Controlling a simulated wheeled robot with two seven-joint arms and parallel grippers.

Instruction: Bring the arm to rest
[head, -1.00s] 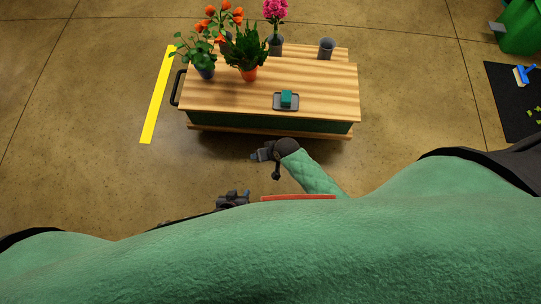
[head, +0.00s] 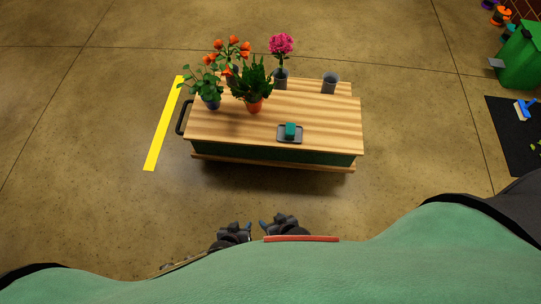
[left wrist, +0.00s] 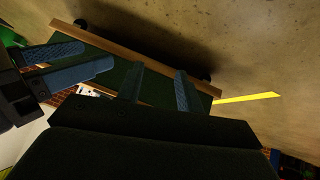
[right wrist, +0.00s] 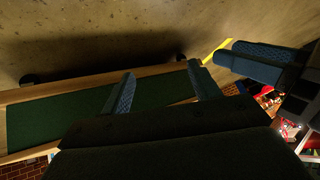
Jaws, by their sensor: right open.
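My right gripper (head: 264,222) is drawn back close to my body at the bottom of the head view. It is empty, and its two fingers stand apart in the right wrist view (right wrist: 161,69). My left gripper (head: 248,230) is just beside it on the left, also close to my body. Its fingers stand apart with nothing between them in the left wrist view (left wrist: 159,70). Each wrist view also shows the other gripper's fingers at its edge. Most of both arms is hidden below my green chest in the head view.
A wood-topped cart (head: 220,123) stands ahead, clear of both grippers. It bears potted flowers (head: 253,88), a grey cup (head: 330,84) and a small tray (head: 281,139) with a green block (head: 291,130). Open floor (head: 140,215) lies between; a green bin (head: 520,62) is far right.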

